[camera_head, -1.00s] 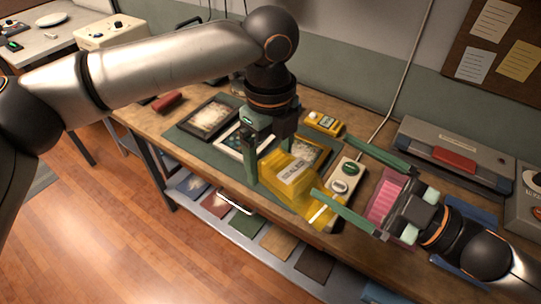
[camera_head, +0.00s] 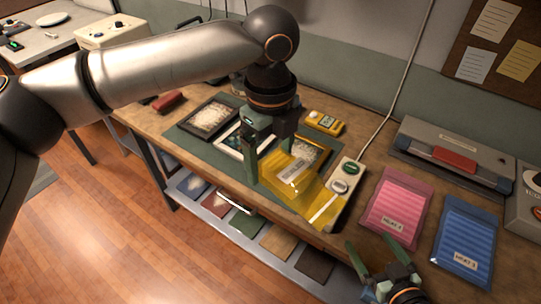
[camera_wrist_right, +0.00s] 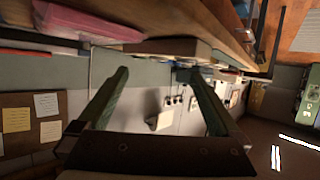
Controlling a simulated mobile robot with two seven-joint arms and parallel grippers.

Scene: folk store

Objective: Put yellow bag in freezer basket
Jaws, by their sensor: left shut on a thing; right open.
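The yellow bag (camera_head: 287,183) is a see-through yellow pack with a white label, at the bench's front edge in the head view. My left gripper (camera_head: 269,150) comes down from above and is shut on the bag's upper left part. The bag's lower right end reaches toward the bench edge; I cannot tell whether it touches the bench. My right gripper (camera_head: 377,250) is open and empty, low in front of the bench. Its two spread fingers also show in the right wrist view (camera_wrist_right: 153,76), with nothing between them. I see no freezer basket.
A pink pack (camera_head: 396,205) and a blue pack (camera_head: 464,238) lie on the bench at right. A grey sealer with a red handle (camera_head: 455,158) stands behind them. A green mat (camera_head: 196,143) with framed pictures lies at left. A shelf (camera_head: 173,187) with coloured sheets is below.

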